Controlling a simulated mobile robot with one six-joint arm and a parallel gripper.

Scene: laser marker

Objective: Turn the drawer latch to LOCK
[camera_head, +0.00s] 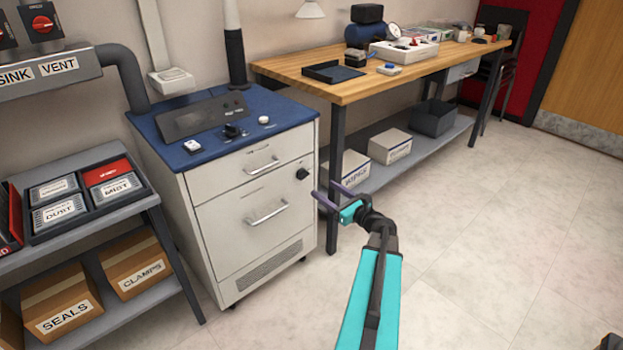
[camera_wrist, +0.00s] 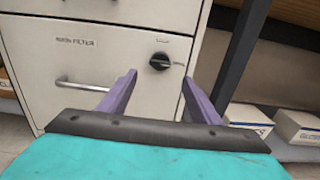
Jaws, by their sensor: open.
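The drawer latch is a black round knob (camera_head: 302,174) at the upper right of the large lower drawer front (camera_head: 250,215). In the wrist view the latch (camera_wrist: 159,62) shows a pale pointer line lying roughly level, with small lettering around it too blurred to read. My gripper (camera_head: 324,192) is open and empty, to the right of the latch and apart from it in the head view. In the wrist view its two purple fingers (camera_wrist: 157,85) point toward the cabinet, with the latch beyond and between them.
The drawer's bar handle (camera_head: 267,212) lies left of the latch. The workbench leg (camera_head: 333,180) stands close to the cabinet's right side, near my gripper. A shelf with boxes (camera_head: 390,146) sits under the bench. The floor (camera_head: 480,240) to the right is clear.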

